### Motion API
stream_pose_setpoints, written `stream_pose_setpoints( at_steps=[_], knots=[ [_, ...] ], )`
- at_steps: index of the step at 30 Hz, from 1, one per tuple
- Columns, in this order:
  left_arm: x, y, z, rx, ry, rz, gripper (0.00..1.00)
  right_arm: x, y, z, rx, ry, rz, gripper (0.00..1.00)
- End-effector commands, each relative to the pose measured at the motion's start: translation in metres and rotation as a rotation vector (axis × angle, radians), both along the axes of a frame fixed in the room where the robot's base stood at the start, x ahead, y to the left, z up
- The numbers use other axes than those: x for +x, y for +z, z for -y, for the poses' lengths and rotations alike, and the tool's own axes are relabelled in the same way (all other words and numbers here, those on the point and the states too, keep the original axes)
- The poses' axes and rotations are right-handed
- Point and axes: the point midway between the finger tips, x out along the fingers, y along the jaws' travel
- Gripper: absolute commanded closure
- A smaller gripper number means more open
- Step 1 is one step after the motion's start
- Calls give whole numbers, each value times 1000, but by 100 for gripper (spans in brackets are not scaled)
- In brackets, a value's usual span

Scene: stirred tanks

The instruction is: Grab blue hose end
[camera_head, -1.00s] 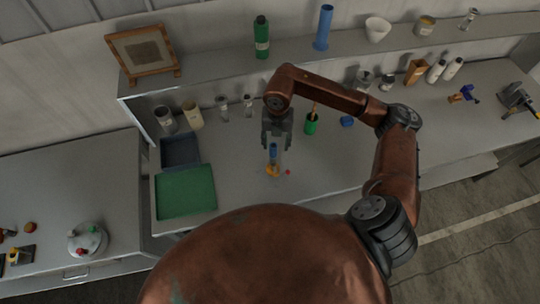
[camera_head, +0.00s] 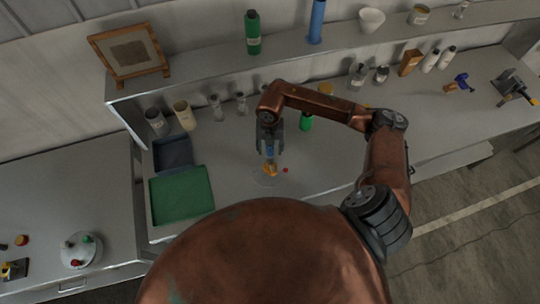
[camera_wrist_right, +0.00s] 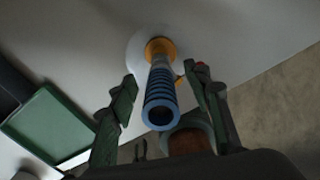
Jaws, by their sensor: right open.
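The blue hose end (camera_wrist_right: 160,102) is a ribbed blue tube with an open round mouth. In the right wrist view it points toward the camera and stands between the two green fingers of my right gripper (camera_wrist_right: 165,100). The fingers are apart, with gaps showing on both sides of it. Behind it is an orange fitting (camera_wrist_right: 160,48) on a pale round base. In the head view my right gripper (camera_head: 270,155) points down over the bench, around the blue hose end (camera_head: 270,152), with the orange fitting (camera_head: 270,170) just below. My left gripper is not seen.
A green tray (camera_head: 182,193) and a dark tray (camera_head: 172,154) lie to the left. A green container (camera_head: 306,122) stands close to the right of the gripper. A small red item (camera_head: 285,170) is beside the orange fitting. The shelf behind holds bottles.

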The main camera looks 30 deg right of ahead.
Motion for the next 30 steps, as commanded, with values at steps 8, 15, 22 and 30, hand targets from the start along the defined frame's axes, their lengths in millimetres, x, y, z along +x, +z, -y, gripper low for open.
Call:
stream_pose_setpoints(
  at_steps=[8,15,22,30],
  knots=[
    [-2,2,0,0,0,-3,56,0,-12,-1,-1,1,-1,55],
    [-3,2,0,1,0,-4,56,0,-12,-1,-1,2,-1,66],
    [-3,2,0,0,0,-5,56,0,-12,-1,-1,2,-1,82],
    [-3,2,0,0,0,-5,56,0,-12,-1,-1,2,-1,100]
  ],
)
